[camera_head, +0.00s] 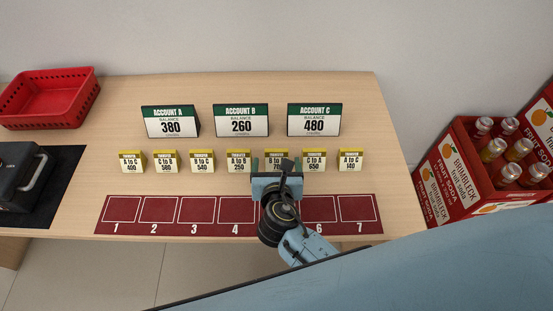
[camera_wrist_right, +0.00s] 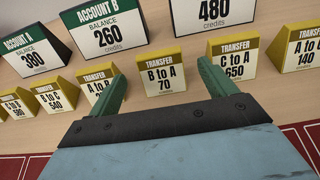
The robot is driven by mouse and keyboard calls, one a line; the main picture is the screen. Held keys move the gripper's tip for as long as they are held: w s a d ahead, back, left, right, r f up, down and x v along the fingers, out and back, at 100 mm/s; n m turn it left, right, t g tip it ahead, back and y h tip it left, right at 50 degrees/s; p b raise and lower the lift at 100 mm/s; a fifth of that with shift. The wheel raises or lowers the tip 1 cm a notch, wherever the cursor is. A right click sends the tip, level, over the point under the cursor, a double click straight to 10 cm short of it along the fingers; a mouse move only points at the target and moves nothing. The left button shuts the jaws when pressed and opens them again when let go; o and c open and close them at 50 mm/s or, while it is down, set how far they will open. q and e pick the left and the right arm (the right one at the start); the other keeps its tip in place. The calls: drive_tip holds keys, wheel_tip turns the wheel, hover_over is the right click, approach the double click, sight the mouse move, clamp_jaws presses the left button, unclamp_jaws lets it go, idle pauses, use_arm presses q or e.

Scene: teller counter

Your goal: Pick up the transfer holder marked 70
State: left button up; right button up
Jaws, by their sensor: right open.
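The transfer holder marked 70 (camera_wrist_right: 165,74) is a yellow-topped block reading "B to A 70". In the right wrist view it stands upright on the counter, just beyond and between my open green fingers. In the head view the holder (camera_head: 276,153) is partly hidden behind my right gripper (camera_head: 276,165). My right gripper, also in the wrist view (camera_wrist_right: 161,82), is open and empty, with its fingers apart on either side of the holder's line. I cannot tell whether they reach around it. My left gripper is not in view.
Close neighbours are the 250 holder (camera_head: 238,161) on the left and the 650 holder (camera_head: 314,160) on the right. Account signs (camera_head: 241,120) stand behind. A red numbered mat (camera_head: 100,222) lies in front. A red basket (camera_head: 88,97) sits far left.

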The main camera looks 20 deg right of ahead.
sight(277, 156)
drive_tip(key=b+x, duration=0.1)
drive_tip(key=x, duration=0.4)
drive_tip(key=shift+r, duration=0.1)
drive_tip(key=c, duration=1.1)
